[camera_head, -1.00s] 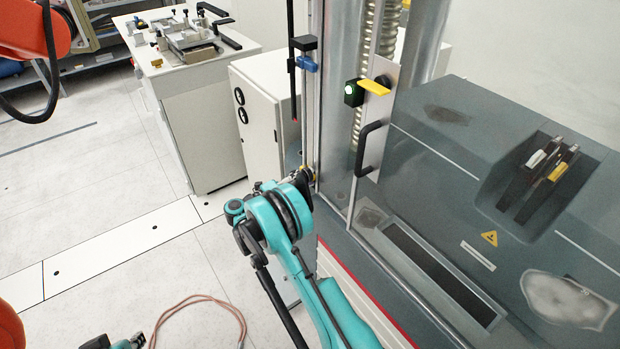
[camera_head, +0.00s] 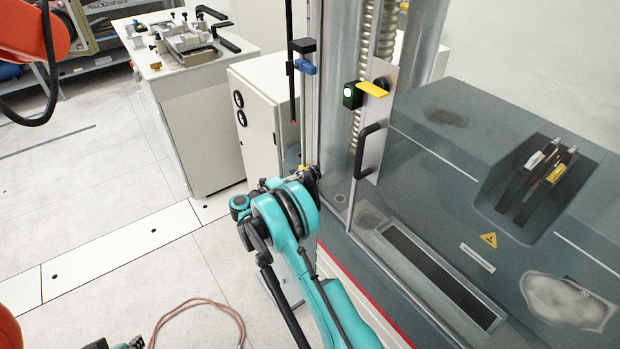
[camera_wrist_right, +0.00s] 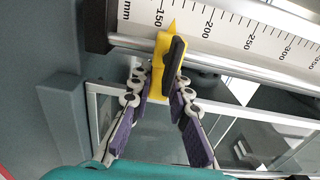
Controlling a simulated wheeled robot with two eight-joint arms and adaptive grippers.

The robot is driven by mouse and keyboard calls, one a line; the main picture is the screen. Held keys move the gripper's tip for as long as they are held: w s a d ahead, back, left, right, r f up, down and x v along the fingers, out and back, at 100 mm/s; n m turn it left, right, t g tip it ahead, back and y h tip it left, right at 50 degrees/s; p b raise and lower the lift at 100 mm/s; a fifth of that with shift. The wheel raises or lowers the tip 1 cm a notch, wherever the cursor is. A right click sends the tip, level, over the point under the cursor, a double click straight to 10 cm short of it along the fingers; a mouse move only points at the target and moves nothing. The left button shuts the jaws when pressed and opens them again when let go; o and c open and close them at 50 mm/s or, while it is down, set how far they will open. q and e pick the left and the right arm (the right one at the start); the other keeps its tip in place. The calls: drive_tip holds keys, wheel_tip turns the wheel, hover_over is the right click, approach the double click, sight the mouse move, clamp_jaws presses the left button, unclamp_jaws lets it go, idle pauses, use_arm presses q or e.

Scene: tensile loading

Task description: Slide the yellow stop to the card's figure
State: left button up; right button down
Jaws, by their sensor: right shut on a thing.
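The yellow stop (camera_wrist_right: 158,65) sits on a metal rail (camera_wrist_right: 220,58) beside a white millimetre scale (camera_wrist_right: 235,30) in the right wrist view. Its pointed tip lies a little past the 150 mark, on the side towards 200. My right gripper (camera_wrist_right: 160,82) is shut on the stop, one purple-padded finger on each side. In the head view the right gripper (camera_head: 310,173) is at the lower end of the upright rail, with only a bit of yellow showing. No card is readable.
A black block (camera_wrist_right: 98,25) holds the rail's end near the stop. Higher on the upright is a blue clamp (camera_head: 306,67). The machine's door has a black handle (camera_head: 369,150) and yellow lever (camera_head: 372,89). A white cabinet (camera_head: 262,120) stands behind; a cable lies on the floor.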

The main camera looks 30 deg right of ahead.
drive_tip(key=shift+r, duration=0.4)
drive_tip(key=shift+f, duration=0.1)
drive_tip(key=c, duration=1.4)
unclamp_jaws()
drive_tip(key=a, duration=1.2)
drive_tip(key=shift+s, duration=0.4)
